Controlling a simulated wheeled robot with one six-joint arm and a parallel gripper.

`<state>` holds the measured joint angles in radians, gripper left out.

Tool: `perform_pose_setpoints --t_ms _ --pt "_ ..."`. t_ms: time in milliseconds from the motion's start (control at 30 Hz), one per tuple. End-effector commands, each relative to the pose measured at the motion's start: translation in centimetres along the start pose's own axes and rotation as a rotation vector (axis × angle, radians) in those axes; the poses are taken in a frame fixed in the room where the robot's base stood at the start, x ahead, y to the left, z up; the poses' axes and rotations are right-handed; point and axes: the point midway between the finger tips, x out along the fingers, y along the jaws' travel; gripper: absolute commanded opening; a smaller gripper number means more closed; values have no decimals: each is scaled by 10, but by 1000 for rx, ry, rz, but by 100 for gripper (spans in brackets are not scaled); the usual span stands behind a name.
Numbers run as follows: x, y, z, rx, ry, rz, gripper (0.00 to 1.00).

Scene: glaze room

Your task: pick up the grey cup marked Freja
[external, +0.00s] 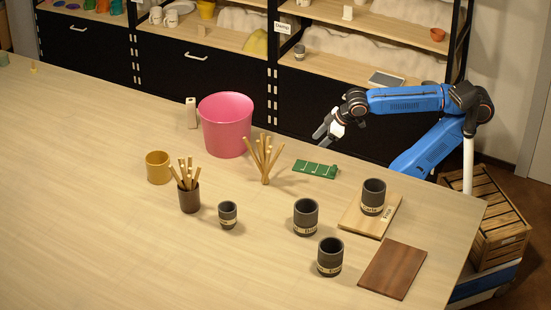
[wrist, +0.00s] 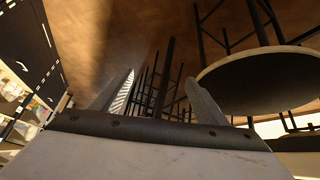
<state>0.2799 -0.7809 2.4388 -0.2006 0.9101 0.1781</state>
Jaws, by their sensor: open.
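Several dark grey cups with pale name labels stand upright on the table in the external view. One grey cup (external: 373,194) is on a light wooden board (external: 352,222); its label looks like "Carla", while a label on the board looks like "Freja". Another grey cup (external: 306,217) stands left of the board, a third grey cup (external: 330,256) nearer the front, and a smaller grey cup (external: 228,214) further left. Their labels are too small to read surely. My gripper (external: 324,132) is open and empty, beyond the table's back edge, away from all cups. It also shows in the wrist view (wrist: 160,78), with no cup.
A pink bucket (external: 225,125), a stick bundle (external: 264,160), a green piece (external: 316,169), a brown holder with sticks (external: 189,198) and a yellow cup (external: 158,167) stand behind or left. A dark board (external: 393,269) lies front right. The table's left front is clear.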

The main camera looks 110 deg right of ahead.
Motion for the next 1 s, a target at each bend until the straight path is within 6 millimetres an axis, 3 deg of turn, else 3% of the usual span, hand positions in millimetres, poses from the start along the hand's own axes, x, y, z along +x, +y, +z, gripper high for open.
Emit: perform_pose_setpoints --t_ms 267,467,767,1000 --pt "-15 32 -24 86 48 81 67" --pt "-36 50 -63 142 100 123 67" --pt "-61 31 -124 135 141 74 67" --pt "-78 -2 -171 101 158 -1 67"
